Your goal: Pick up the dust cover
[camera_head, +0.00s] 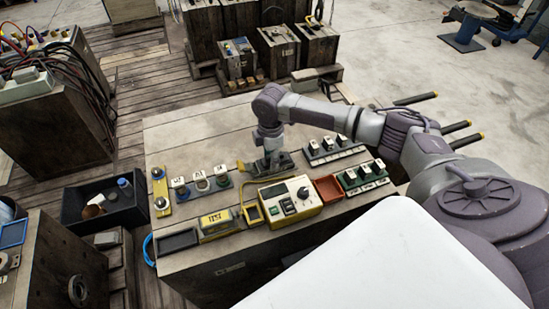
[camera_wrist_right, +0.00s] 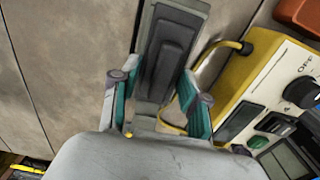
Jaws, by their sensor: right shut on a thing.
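A dark grey, long piece with a raised middle, apparently the dust cover (camera_head: 286,161), is at the workbench top behind the yellow control box. It fills the gap between the fingers in the right wrist view (camera_wrist_right: 166,58). My right gripper (camera_head: 271,152) reaches down onto it from above. In the wrist view its green-edged fingers (camera_wrist_right: 158,102) stand on either side of the piece and are shut on it. The piece's near end is hidden by the gripper, and I cannot tell whether it touches the bench. My left gripper is not in view.
The yellow control box (camera_head: 291,203) stands close in front, with a yellow cable (camera_wrist_right: 213,48) beside the piece. A red-brown tray (camera_head: 329,188) and racks of labelled blocks (camera_head: 362,178) are to the right. The bench top (camera_head: 200,135) is clear behind left.

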